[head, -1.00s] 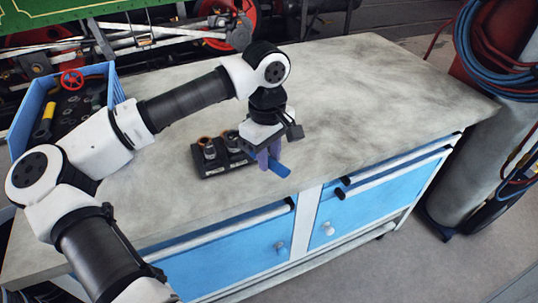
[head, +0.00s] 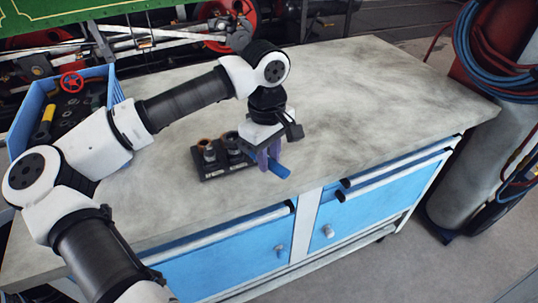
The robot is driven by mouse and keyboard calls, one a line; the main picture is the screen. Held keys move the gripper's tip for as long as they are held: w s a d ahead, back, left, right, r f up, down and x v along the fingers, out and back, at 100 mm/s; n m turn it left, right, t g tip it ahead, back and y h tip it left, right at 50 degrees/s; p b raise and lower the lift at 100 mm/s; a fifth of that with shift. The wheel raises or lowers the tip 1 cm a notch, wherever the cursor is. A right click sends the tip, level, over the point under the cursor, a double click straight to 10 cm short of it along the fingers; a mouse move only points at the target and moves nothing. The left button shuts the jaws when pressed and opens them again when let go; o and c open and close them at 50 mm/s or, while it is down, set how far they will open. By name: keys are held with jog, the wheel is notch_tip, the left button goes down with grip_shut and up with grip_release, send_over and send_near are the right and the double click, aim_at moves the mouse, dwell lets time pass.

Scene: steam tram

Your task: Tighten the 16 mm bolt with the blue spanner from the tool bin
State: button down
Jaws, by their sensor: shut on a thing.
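My gripper (head: 267,158) is shut on the blue spanner (head: 281,170), whose blue end sticks out to the lower right of the fingers. It is over the front part of the workbench, at the right end of a black block (head: 212,174). The block carries upright bolts or sockets with coppery tops and small labels; one (head: 206,150) shows clearly at the left. The labels are too small to read, so I cannot tell which is 16 mm. My gripper hides the block's right end and the spanner's other end. The blue tool bin (head: 34,103) stands at the left.
The grey workbench top (head: 370,95) is clear to the right. The bin holds a red wheel-shaped part (head: 71,81) and a yellow-handled tool (head: 47,116). Blue drawers (head: 225,255) are below the front edge. A gas cylinder with hoses (head: 487,140) stands at the right.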

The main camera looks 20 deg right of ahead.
jog(key=shift+r, duration=0.85)
dwell(0.8)
jog(key=shift+r+p, duration=0.65)
jog(key=shift+r, duration=0.8)
